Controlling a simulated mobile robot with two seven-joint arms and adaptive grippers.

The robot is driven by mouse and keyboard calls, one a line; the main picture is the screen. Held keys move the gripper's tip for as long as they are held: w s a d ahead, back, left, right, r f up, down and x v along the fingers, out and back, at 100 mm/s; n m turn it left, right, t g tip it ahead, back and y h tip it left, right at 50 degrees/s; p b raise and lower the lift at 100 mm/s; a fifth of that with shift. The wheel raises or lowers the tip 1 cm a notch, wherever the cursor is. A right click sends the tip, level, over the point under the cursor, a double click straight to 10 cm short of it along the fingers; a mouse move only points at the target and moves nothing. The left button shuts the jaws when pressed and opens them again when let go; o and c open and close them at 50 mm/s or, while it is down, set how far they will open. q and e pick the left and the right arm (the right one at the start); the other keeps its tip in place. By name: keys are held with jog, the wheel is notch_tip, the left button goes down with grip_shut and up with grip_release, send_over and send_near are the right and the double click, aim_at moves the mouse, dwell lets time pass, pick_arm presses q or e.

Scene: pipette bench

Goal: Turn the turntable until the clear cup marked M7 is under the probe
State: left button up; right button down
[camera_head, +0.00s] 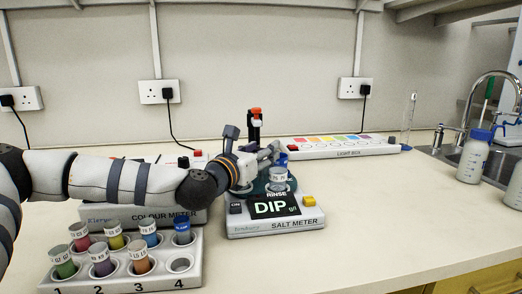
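The turntable (251,190) is a dark green disc behind the salt meter (275,227), largely hidden by my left arm. A clear cup (278,184) with a white label stands at its front; the label is too small to read, so I cannot tell whether it is M7. A blue piece (282,160) shows just above that cup. A dark upright post with an orange top (256,113) rises behind my wrist; I cannot make out the probe tip. My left gripper (272,152) is over the turntable's far side, its fingers small and partly hidden. My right gripper is out of view.
The salt meter's screen reads DIP, with RINSE printed behind it. A numbered rack (120,283) of coloured, labelled cups stands front left, before the colour meter (145,217). A light box (335,150) lies behind. Bottles (474,157) and a sink are at right.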

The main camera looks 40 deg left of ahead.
pick_arm(q)
notch_tip(320, 180, up, 10)
jog(key=shift+r, duration=0.1)
dwell(0.4)
